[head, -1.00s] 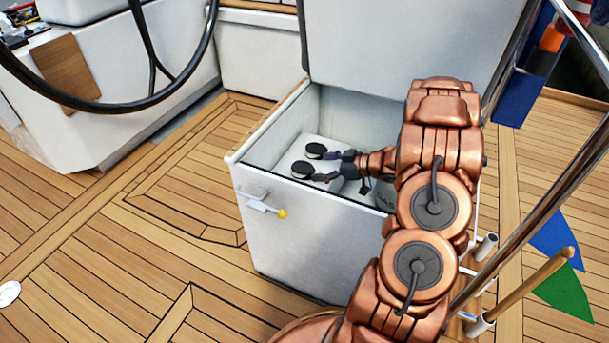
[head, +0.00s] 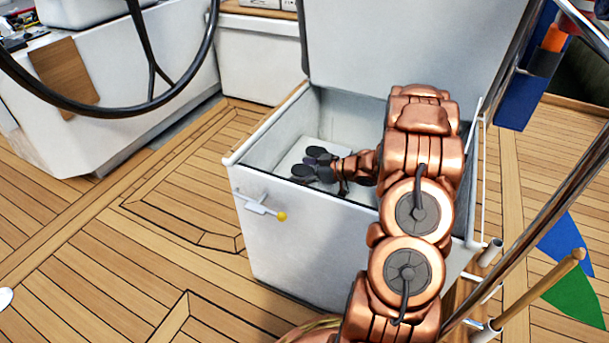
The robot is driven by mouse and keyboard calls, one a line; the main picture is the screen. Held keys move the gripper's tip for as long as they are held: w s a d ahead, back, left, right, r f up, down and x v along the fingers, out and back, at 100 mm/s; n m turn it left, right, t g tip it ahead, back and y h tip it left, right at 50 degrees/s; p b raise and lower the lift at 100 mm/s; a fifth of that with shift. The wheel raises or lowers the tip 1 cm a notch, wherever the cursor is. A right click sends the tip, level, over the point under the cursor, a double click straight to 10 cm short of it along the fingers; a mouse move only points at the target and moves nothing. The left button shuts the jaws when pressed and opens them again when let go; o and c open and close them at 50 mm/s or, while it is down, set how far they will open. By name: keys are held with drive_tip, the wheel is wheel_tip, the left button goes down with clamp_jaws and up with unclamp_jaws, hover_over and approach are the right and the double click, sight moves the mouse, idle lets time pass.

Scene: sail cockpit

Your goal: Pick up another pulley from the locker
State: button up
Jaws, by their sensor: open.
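The white locker (head: 262,190) stands open with its lid (head: 410,45) raised behind it. Two dark round pulleys (head: 303,171) (head: 316,152) lie close together inside, on its pale floor. My gripper (head: 322,168) is down inside the locker, just right of the pulleys, with its dark fingers pointing left at them. It is open. Its fingers overlap the pulleys' right edges in the picture, and I cannot tell whether they touch. My copper arm hides the locker's right part.
A latch with a yellow knob (head: 282,216) sticks out of the locker's front. A black steering wheel (head: 110,105) is at upper left. A steel rail (head: 540,225), a wooden pole (head: 540,288) and blue and green flags are at right. The teak deck (head: 130,250) at left is clear.

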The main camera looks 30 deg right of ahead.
drive_tip(key=shift+c, duration=0.4)
drive_tip(key=c, duration=1.3)
